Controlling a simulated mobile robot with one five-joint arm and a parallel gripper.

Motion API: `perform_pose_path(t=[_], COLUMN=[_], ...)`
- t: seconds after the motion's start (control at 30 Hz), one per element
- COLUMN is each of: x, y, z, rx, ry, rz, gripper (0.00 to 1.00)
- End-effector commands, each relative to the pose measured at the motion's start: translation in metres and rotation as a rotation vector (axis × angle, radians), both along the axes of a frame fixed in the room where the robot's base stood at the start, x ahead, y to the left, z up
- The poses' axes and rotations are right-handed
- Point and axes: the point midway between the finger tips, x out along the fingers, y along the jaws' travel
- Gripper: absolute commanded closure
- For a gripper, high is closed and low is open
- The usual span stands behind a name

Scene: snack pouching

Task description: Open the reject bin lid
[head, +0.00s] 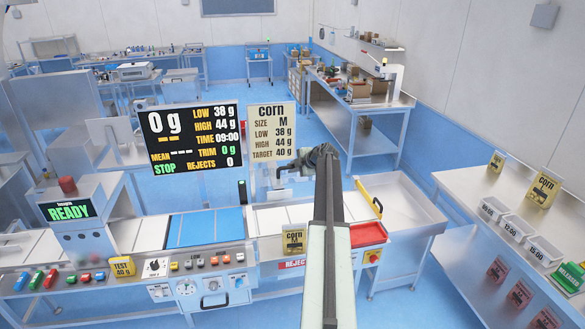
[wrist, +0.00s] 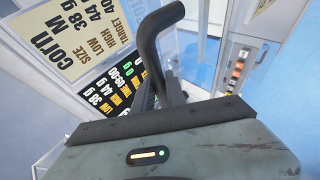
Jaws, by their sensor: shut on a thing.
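The reject bin is marked by a red REJECT label (head: 292,264) on the front of the line, left of my arm. A red panel (head: 368,235) shows right of my arm; my arm hides the middle, so I cannot tell whether it is the lid. My gripper (head: 318,158) is raised above the line, in front of the corn card.
The check display (head: 190,137) and the corn card (head: 272,131) stand behind the line. A button panel (head: 205,263) lies at front left. An empty metal tray (head: 405,205) is right of the red panel. A side table (head: 500,210) with small white bins is farther right.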

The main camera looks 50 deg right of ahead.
Motion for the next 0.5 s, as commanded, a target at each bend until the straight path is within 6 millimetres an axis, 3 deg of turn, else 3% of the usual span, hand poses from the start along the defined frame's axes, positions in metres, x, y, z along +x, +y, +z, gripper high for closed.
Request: perform_pose_path(t=[0.07, 0.1, 0.17, 0.5], x=[-0.0048, -0.0054, -0.0060, -0.0061], y=[-0.0059, -0.0064, -0.0066, -0.0039], z=[-0.0005, -0.0004, -0.0005, 0.0018], rx=[-0.006, -0.006, -0.005, -0.002], ry=[0.003, 0.003, 0.003, 0.002], rz=[-0.010, -0.010, -0.011, -0.007], gripper=[1.00, 0.78, 0.62, 0.62])
